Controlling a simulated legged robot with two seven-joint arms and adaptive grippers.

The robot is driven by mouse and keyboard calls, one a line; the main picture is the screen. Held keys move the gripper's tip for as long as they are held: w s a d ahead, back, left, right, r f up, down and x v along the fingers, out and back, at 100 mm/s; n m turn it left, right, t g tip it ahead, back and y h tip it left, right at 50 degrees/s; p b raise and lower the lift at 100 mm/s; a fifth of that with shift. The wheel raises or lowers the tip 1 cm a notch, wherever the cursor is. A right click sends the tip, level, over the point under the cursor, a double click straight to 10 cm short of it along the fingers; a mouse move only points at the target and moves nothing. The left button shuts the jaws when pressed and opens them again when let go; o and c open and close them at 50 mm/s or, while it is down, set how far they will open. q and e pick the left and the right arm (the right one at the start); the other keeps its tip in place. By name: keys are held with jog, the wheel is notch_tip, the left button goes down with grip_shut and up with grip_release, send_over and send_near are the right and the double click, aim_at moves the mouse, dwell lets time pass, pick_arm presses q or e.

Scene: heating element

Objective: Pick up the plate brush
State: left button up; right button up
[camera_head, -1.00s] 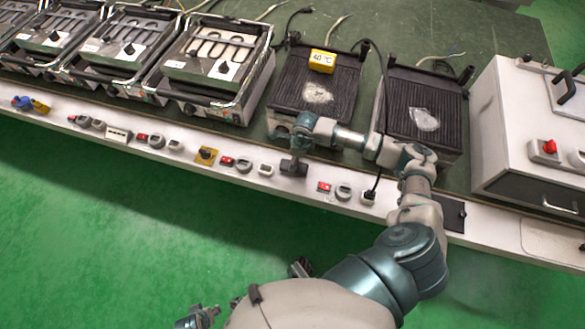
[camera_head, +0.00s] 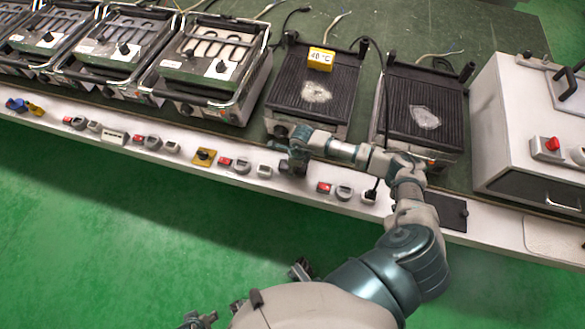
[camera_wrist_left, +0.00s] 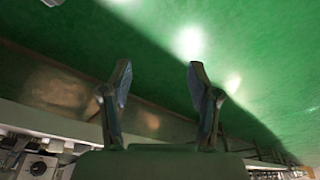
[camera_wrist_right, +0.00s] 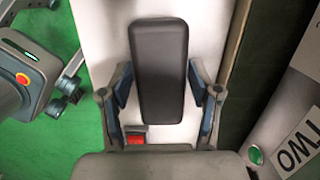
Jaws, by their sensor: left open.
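A black, round-cornered block (camera_wrist_right: 158,70), which looks like the plate brush, shows in the right wrist view, against the white ledge. My right gripper (camera_wrist_right: 159,85) is open, with one finger on each side of the block; I cannot tell whether they touch it. In the head view the right gripper (camera_head: 294,160) is at the ledge in front of the left ribbed plate, and its dark fingers are hard to separate from the block. My left gripper (camera_wrist_left: 158,80) is open and empty, above the green floor and near the bench side.
Switches and knobs (camera_head: 235,164) line the white ledge. Framed heaters (camera_head: 205,62) stand left, a white box (camera_head: 525,125) right. The green floor (camera_head: 120,240) is clear.

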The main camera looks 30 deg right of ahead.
pick_arm(q)
jog(key=shift+d, duration=0.1)
pick_arm(e)
jog(key=shift+d, duration=0.15)
jog(key=c, duration=0.7)
jog(key=shift+c, duration=0.2)
jog(key=shift+r, duration=0.4)
jog(key=r+p, duration=0.1)
jog(key=r, duration=0.2)
jog(key=shift+s, duration=0.2)
pick_arm(q)
jog(key=s+p+x, duration=0.1)
jog(key=x, duration=0.6)
jog(key=shift+w+f+p, duration=0.2)
jog(key=shift+f+p, duration=0.05)
jog(key=shift+p, duration=0.05)
pick_arm(e)
jog(key=s+r, duration=0.1)
jog(key=s, duration=1.4)
jog(key=shift+s, duration=0.3)
pick_arm(q)
jog(key=shift+d, duration=0.1)
pick_arm(e)
jog(key=shift+r, duration=0.1)
